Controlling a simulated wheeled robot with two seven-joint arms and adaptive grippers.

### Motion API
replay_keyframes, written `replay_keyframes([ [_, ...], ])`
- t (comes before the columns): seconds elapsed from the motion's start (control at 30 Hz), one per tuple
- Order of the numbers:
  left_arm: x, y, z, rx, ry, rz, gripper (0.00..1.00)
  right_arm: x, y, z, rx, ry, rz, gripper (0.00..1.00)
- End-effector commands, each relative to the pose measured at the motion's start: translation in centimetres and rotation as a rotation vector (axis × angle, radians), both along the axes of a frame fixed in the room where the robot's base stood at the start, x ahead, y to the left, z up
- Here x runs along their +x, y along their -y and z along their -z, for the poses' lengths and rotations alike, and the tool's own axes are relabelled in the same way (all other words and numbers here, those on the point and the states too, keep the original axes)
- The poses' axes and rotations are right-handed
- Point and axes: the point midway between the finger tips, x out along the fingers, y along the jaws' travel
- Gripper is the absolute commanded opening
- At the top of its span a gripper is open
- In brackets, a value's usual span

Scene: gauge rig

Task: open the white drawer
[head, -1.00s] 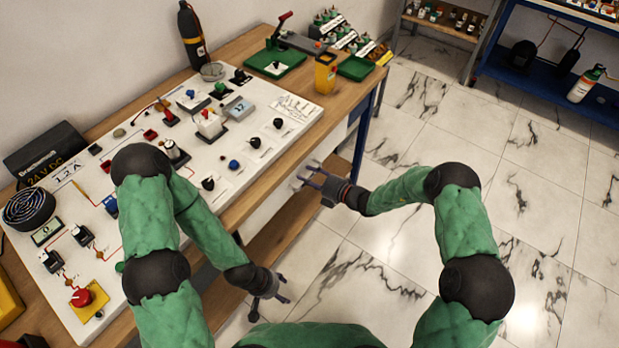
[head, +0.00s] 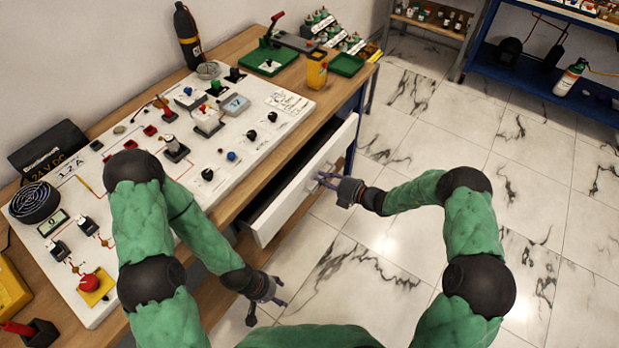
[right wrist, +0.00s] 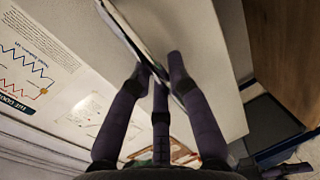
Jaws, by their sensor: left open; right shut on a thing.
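The white drawer (head: 270,222) under the wooden workbench stands partly open in the head view, with its dark inside showing behind the front. My right gripper (head: 319,182) is at the drawer front and is shut on its handle. In the right wrist view the fingers of my right gripper (right wrist: 160,80) close around the handle at the edge of the white drawer front (right wrist: 205,50). The fingers partly hide the handle. My left gripper (head: 282,290) is open and empty, low in front of the bench, apart from the drawer.
The workbench (head: 240,48) carries a white panel (head: 215,185) with knobs, switches and a red button, plus a yellow container (head: 317,72) and green trays. A dark bottle (head: 188,35) stands at the back. The marble floor (head: 400,240) right of the drawer is clear.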

Motion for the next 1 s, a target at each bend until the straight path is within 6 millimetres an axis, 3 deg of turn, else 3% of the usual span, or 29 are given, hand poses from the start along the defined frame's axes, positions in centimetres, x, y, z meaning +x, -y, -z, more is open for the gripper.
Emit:
replay_keyframes([
  [0.2,0.1,0.0,-2.5,0.0,0.002,-0.001,0.6,-3.2,5.1,-0.4,0.002,-0.006,0.003,0.0],
  [0.6,0.1,0.0,-4.8,0.0,0.002,-0.001,0.6,-9.1,13.1,-0.2,0.002,-0.003,0.001,0.0],
  [0.8,0.1,0.0,-5.3,0.0,0.002,-0.001,0.6,-10.9,15.4,-0.1,0.001,-0.002,-0.001,0.0],
  [1.0,0.1,0.0,-5.5,0.0,0.002,-0.001,0.6,-11.7,16.6,0.0,0.001,-0.001,-0.003,0.0],
])
